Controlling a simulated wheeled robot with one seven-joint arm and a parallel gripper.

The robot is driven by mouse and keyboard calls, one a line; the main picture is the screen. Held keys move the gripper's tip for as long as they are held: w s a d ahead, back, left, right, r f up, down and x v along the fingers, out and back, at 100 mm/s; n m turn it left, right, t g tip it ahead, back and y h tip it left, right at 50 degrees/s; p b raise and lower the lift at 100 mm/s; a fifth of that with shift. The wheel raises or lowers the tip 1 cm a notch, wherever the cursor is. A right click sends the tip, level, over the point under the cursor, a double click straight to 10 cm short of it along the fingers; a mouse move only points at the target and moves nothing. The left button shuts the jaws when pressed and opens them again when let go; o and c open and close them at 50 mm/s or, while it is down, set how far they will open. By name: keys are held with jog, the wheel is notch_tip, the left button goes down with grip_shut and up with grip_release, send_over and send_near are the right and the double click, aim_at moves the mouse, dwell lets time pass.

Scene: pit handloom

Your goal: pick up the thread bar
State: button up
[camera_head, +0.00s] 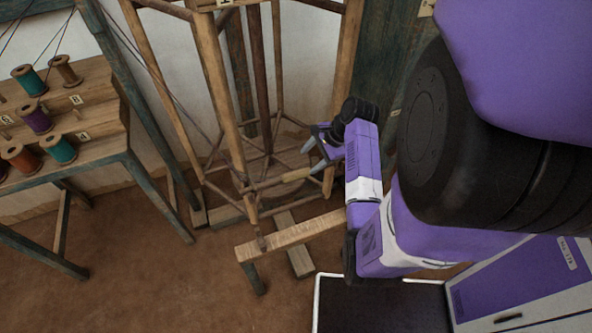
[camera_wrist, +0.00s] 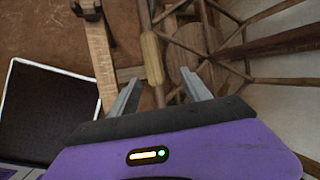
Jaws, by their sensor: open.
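A short pale wooden bar (camera_head: 297,174) sits low on the near side of the tall wooden frame; it appears to be the thread bar, though I cannot be sure. In the wrist view the pale bar (camera_wrist: 152,58) stands upright in the picture, beyond my fingertips and roughly between their lines, closer to the left finger. My gripper (camera_head: 311,155) is open and empty, just above and right of the bar in the head view. In the wrist view, my gripper (camera_wrist: 160,78) shows two spread grey fingers, with a visible gap between them.
The frame's slanted posts (camera_head: 222,95) and thin spokes surround the bar closely. A wooden beam (camera_head: 292,236) juts out in front, below my arm. A spool rack (camera_head: 75,120) with several coloured spools stands at the left. Brown floor lies open at front left.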

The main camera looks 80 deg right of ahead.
aim_at(299, 172)
jog(key=shift+w+a+f+y, duration=0.25)
jog(key=shift+a+f, duration=0.05)
jog(key=shift+f, duration=0.2)
jog(key=shift+w+a+f+y, duration=0.2)
jog(key=shift+a+f+y, duration=0.1)
jog(key=shift+f, duration=0.2)
jog(key=x, duration=0.5)
jog(key=shift+w+d, duration=0.1)
jog(key=shift+w, duration=0.35)
jog(key=shift+c, duration=0.5)
grip_shut()
